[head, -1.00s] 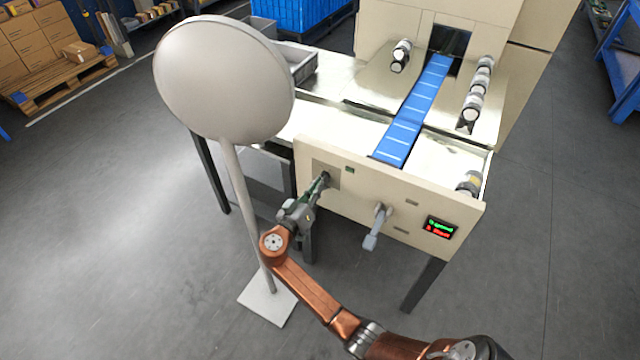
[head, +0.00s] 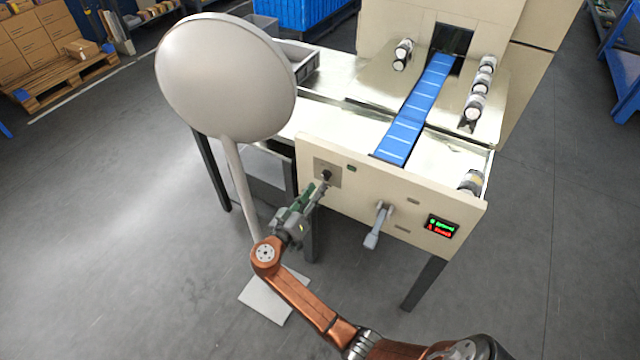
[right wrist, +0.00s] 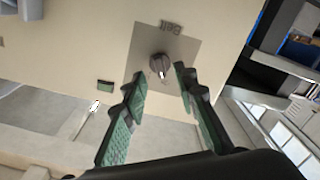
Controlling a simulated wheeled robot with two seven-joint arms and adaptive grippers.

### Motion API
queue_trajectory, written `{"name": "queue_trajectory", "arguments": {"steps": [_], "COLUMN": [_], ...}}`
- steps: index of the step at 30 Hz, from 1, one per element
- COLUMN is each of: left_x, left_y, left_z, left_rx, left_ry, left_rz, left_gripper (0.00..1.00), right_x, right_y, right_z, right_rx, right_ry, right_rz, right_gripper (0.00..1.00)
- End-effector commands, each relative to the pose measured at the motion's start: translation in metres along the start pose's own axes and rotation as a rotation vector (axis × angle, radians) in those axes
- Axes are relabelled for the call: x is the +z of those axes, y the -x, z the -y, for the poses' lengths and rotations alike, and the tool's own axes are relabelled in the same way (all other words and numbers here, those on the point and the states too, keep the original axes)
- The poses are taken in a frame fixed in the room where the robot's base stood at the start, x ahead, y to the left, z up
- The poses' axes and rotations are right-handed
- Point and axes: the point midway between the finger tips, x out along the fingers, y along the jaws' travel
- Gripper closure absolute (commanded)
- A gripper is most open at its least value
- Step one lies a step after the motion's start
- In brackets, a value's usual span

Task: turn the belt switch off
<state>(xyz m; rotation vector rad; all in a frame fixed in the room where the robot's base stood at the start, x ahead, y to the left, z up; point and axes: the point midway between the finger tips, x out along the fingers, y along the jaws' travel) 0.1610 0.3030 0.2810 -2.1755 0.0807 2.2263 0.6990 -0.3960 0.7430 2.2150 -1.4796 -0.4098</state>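The belt switch (head: 327,174) is a dark rotary knob on a grey plate on the cream front panel of the machine. In the right wrist view the knob (right wrist: 159,66) sits below the label "Belt", which appears upside down, with a light mark on its lower side. My right gripper (head: 318,189) is in front of the plate, a little apart from the knob. In the right wrist view its green-padded fingers (right wrist: 158,82) are spread with nothing between them, the knob beyond their tips. My left gripper is not in view.
A grey crank handle (head: 377,226) and a small red and green display (head: 441,226) are on the panel to the right. A blue belt (head: 416,110) runs above. A round grey disc on a pole (head: 226,75) stands close on the left. Floor in front is clear.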

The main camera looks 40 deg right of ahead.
Motion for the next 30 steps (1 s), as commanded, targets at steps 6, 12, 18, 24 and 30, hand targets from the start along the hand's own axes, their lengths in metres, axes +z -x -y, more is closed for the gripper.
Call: {"name": "queue_trajectory", "arguments": {"steps": [6,12,18,24,30], "left_x": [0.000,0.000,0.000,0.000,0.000], "left_y": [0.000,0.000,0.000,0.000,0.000], "left_z": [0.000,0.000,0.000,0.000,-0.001], "left_rx": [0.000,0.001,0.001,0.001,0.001], "left_ry": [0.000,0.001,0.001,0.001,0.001], "left_rz": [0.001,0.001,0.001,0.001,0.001], "left_gripper": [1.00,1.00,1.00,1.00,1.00], "right_x": [0.001,0.000,0.001,0.001,0.001], "right_y": [0.047,0.072,0.079,0.079,0.079], "right_z": [0.001,0.000,0.000,0.000,0.000], "right_rx": [-0.003,-0.001,0.000,0.000,0.000], "right_ry": [0.001,0.001,0.000,0.000,0.000], "right_rz": [0.001,0.000,0.001,0.000,0.000], "right_gripper": [0.73,0.73,0.73,0.73,0.73]}}
